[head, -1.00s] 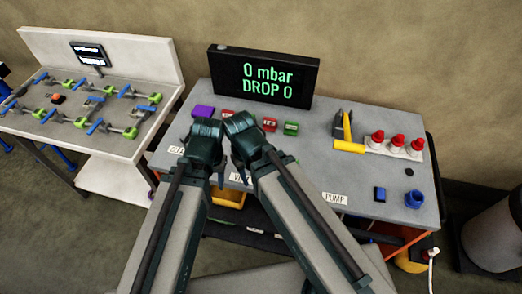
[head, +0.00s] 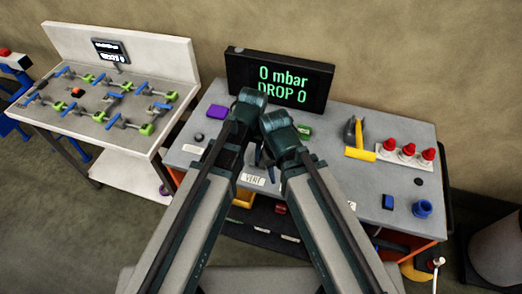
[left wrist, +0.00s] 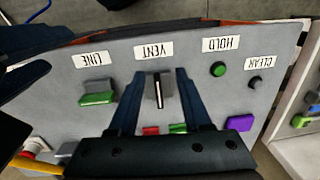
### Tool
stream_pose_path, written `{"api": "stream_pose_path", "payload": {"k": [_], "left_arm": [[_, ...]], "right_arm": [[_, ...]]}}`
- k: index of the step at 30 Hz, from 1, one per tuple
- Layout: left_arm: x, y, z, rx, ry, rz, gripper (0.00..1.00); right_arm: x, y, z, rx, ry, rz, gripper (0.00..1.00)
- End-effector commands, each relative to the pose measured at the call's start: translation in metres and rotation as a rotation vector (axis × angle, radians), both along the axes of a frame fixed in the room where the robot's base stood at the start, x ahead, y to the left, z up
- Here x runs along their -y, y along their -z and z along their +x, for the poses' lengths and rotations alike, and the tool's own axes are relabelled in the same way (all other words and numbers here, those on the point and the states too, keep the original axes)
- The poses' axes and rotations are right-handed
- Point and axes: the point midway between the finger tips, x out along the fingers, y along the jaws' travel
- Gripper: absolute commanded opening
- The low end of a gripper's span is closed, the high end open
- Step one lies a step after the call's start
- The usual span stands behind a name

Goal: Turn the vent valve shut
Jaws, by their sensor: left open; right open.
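The vent valve (left wrist: 158,92) is a dark lever with a white line, standing below the VENT label (left wrist: 153,50) in the left wrist view. My left gripper (left wrist: 159,76) is open, with one finger on each side of that lever; I cannot tell if they touch it. In the head view my left gripper (head: 250,100) is over the bench behind the VENT label (head: 252,180), and the arms mostly hide the valve. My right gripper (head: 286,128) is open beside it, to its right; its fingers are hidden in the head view.
The LINE valve (left wrist: 97,94) with a green handle is beside the vent valve. A green button (left wrist: 218,69) and a dark button (left wrist: 255,83) are on the other side. The display (head: 280,82) reads 0 mbar, DROP 0.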

Motion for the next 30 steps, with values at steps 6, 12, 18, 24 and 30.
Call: {"api": "stream_pose_path", "payload": {"k": [6, 12, 18, 24, 30], "left_arm": [[0.025, -0.019, 0.071, 0.009, -0.011, -0.053, 0.49], [0.030, -0.020, 0.082, 0.013, -0.013, -0.068, 0.49], [0.029, -0.013, 0.081, 0.013, -0.013, -0.068, 0.49], [0.029, 0.006, 0.081, 0.012, -0.013, -0.067, 0.49], [0.029, 0.033, 0.081, 0.012, -0.013, -0.067, 0.49]], "right_arm": [[-0.002, -0.020, -0.001, -0.002, -0.004, 0.005, 0.49], [-0.003, -0.020, -0.001, -0.002, -0.005, 0.006, 0.49], [-0.003, -0.013, -0.001, -0.003, -0.006, 0.006, 0.49], [-0.003, 0.005, -0.001, -0.003, -0.009, 0.005, 0.49], [-0.003, 0.032, -0.001, -0.003, -0.015, 0.004, 0.49]]}}
